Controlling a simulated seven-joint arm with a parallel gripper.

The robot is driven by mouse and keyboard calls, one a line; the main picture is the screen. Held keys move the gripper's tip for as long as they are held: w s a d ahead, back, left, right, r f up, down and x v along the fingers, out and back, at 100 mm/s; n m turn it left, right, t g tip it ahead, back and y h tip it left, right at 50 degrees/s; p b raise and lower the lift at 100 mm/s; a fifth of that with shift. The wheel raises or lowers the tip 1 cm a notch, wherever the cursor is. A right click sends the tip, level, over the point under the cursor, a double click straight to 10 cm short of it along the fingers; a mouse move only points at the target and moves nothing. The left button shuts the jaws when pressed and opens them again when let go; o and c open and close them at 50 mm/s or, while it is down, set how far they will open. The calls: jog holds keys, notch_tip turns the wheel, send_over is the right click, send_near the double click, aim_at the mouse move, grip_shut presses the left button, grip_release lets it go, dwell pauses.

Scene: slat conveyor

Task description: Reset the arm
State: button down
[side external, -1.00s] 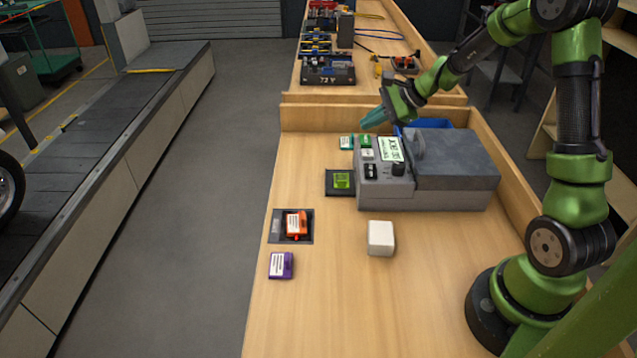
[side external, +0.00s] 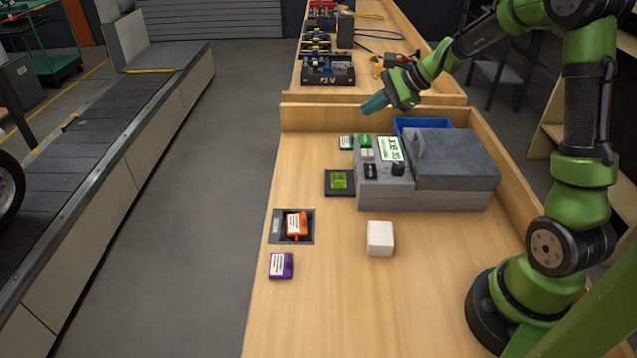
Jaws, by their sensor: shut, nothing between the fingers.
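My gripper (side external: 374,104) has teal fingers and hangs in the air above the far part of the wooden workbench (side external: 330,310). It points down and left, above and behind the grey machine (side external: 440,170). Its fingers are shut with nothing between them, and it looks clear of everything below. My green and black arm reaches in from the right side of the view.
The grey machine has a screen (side external: 391,149) and a lid. An orange block (side external: 296,223), purple block (side external: 280,265) and white block (side external: 380,238) lie nearer. The bench front is bare.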

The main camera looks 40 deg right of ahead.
jog(key=s+n, duration=0.1)
jog(key=s+a+f+n+g, duration=0.1)
jog(key=s, duration=0.1)
jog(key=shift+a+f, duration=0.15)
jog(key=shift+a, duration=0.05)
jog(key=s+a+r+n+h, duration=0.1)
jog(key=s+a+r+n, duration=0.3)
jog(key=s+a+n, duration=0.3)
jog(key=s+a+r+n+h, duration=0.1)
jog(key=s+a+r+n, duration=0.4)
jog(key=s+a+n, duration=0.3)
jog(key=s, duration=0.4)
jog(key=shift+s+a+r+n, duration=0.15)
jog(key=shift+a+r+n, duration=0.1)
jog(key=shift+a+n, duration=0.05)
